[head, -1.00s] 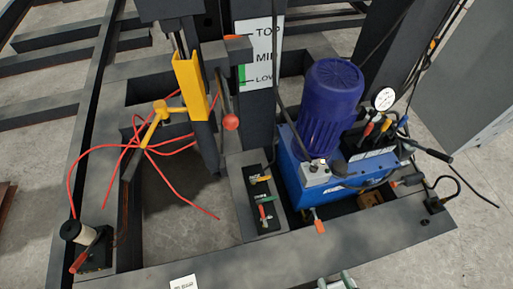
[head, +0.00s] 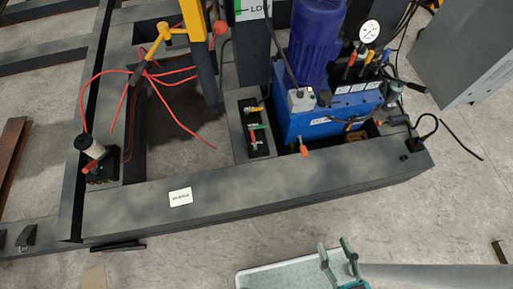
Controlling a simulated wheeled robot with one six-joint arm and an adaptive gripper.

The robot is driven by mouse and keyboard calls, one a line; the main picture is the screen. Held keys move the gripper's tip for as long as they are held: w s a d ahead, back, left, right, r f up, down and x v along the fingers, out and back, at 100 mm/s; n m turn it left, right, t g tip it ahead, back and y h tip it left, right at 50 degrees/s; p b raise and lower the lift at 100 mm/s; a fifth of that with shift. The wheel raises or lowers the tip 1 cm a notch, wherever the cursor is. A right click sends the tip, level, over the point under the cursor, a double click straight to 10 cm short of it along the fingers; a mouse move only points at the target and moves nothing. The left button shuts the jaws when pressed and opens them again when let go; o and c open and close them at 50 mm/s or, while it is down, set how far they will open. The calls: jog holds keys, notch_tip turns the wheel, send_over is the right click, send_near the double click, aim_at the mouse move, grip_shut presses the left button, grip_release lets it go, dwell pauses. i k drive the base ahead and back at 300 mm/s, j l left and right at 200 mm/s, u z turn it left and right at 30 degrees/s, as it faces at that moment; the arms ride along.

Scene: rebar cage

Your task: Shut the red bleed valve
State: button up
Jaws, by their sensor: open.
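A black valve block (head: 264,150) stands on the dark frame in the head view, left of the blue pump unit (head: 325,122). It carries small levers: a yellow one (head: 254,109) at the back, a green one (head: 259,126) in the middle and a red one (head: 253,140) at the front. The red lever runs roughly front to back, while the yellow and green levers lie more crosswise. My gripper (head: 335,246) is at the bottom of the view, with its green-grey fingers apart and nothing between them. It is well in front of the valve block and not touching it.
A dark beam (head: 330,185) with a white label (head: 180,197) lies between my gripper and the block. A pale tray (head: 283,274) is beside my gripper. An orange-tipped lever (head: 304,150) sticks out from the pump. Red cords (head: 180,115) lie at left.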

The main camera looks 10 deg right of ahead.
aim_at(252, 135)
jog(key=i+j, duration=0.2)
jog(key=i, duration=0.2)
jog(key=i+j, duration=0.2)
jog(key=i, duration=0.25)
